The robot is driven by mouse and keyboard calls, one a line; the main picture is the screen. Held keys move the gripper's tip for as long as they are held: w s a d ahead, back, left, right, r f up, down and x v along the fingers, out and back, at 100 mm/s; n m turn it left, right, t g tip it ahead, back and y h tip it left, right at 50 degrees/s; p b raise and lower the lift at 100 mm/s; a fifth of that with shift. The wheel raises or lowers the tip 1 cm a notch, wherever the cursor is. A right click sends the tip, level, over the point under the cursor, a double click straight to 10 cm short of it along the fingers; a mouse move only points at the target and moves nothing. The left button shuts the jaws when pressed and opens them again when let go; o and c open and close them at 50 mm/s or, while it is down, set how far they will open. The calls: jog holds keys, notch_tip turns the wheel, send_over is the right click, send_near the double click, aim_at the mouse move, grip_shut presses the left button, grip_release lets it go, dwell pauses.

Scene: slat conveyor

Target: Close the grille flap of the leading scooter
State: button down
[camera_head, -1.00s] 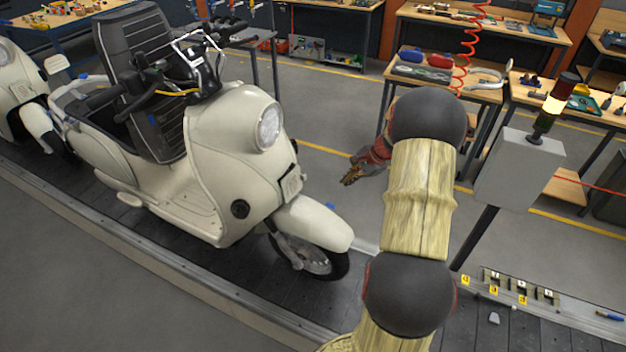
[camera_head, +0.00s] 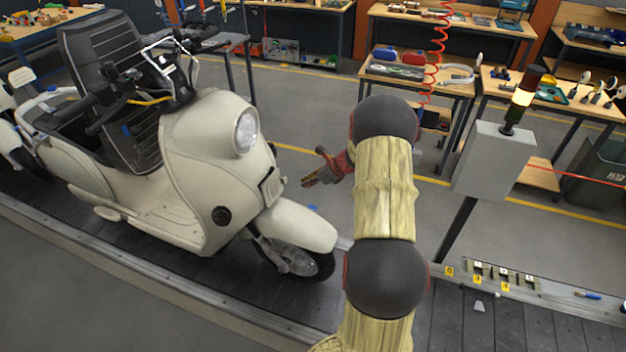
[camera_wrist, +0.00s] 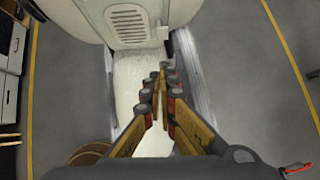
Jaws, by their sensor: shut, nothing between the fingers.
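The leading scooter (camera_head: 185,175) is cream and stands upright on the conveyor, its front wheel to the right. Its grille flap (camera_head: 270,187) is a small slotted panel on the front shield, below the headlamp; a dark gap shows along its edge. In the wrist view the flap (camera_wrist: 129,22) is at the top, its slots facing me; how far it stands open is hard to tell. My gripper (camera_head: 306,183) is shut and empty, in front of and apart from the flap. In the wrist view its fingertips (camera_wrist: 163,68) meet over the front fender (camera_wrist: 138,85).
A second cream scooter (camera_head: 10,140) stands behind on the slat conveyor (camera_head: 90,245). A grey box with a signal light (camera_head: 492,160) stands right of my arm. Workbenches with tools (camera_head: 420,75) line the back. Floor between the scooter and benches is clear.

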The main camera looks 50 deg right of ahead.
aim_at(275, 188)
jog(key=w+a+f, duration=0.1)
jog(key=w+f, duration=0.2)
jog(key=w, duration=0.3)
jog(key=shift+a+p, duration=0.3)
jog(key=shift+p, duration=0.05)
jog(key=shift+w+d, duration=0.25)
jog(key=shift+w, duration=0.95)
jog(key=shift+s, duration=0.1)
